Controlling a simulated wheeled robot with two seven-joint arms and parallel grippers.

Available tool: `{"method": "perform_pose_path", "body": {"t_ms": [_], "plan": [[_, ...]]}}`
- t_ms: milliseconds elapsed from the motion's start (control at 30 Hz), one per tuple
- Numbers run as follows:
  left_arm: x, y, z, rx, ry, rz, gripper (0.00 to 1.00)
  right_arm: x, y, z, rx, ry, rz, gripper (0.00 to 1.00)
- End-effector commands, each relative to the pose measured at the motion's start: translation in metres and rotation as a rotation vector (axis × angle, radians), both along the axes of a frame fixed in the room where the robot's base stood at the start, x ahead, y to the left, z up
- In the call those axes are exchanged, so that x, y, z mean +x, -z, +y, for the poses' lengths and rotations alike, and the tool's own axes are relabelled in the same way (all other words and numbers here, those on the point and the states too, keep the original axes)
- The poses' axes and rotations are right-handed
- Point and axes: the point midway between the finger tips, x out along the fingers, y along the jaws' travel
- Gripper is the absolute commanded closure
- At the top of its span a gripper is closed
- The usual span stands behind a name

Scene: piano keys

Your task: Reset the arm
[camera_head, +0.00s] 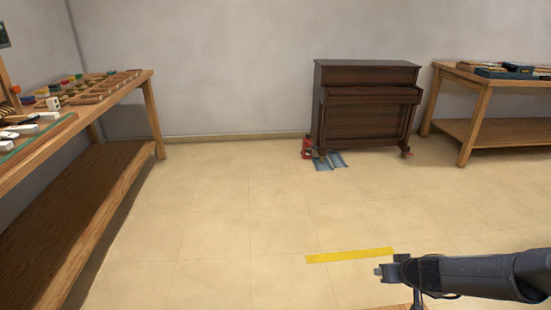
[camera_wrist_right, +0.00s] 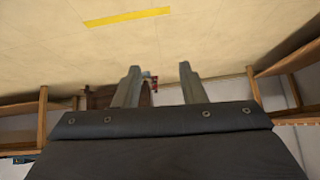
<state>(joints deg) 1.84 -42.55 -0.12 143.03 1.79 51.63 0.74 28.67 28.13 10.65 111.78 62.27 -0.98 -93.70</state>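My right arm comes in from the lower right of the head view, stretched out over the floor. Its gripper (camera_head: 382,271) points left, clear of all furniture. In the right wrist view the two fingers of my right gripper (camera_wrist_right: 159,68) stand apart with nothing between them, so it is open and empty. My left arm and gripper are not in view. The dark brown upright piano (camera_head: 366,105) stands against the back wall, its key area too small and dark to make out. The piano shows partly behind a finger in the wrist view (camera_wrist_right: 103,97).
A wooden workbench (camera_head: 150,98) with parts and trays stands at the left. Another wooden table (camera_head: 483,88) with boxes stands at the back right. A red object (camera_head: 307,148) and blue sheets (camera_head: 330,162) lie beside the piano. Yellow tape (camera_head: 350,255) marks the otherwise open tiled floor.

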Motion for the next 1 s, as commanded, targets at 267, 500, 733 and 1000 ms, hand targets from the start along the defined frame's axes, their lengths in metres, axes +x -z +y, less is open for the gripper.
{"method": "perform_pose_path", "body": {"t_ms": [267,500,733,1000], "plan": [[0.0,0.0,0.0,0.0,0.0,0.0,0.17,-0.068,-0.131,0.073,0.192,-0.108,-0.083,0.63],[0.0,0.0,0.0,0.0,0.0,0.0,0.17,-0.171,-0.171,0.112,0.293,-0.118,0.03,0.63],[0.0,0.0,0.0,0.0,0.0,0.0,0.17,-0.247,-0.167,0.118,0.315,-0.035,0.147,0.63],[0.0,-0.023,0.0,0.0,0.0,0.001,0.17,-0.295,-0.174,0.112,0.312,0.077,0.228,0.63]]}}
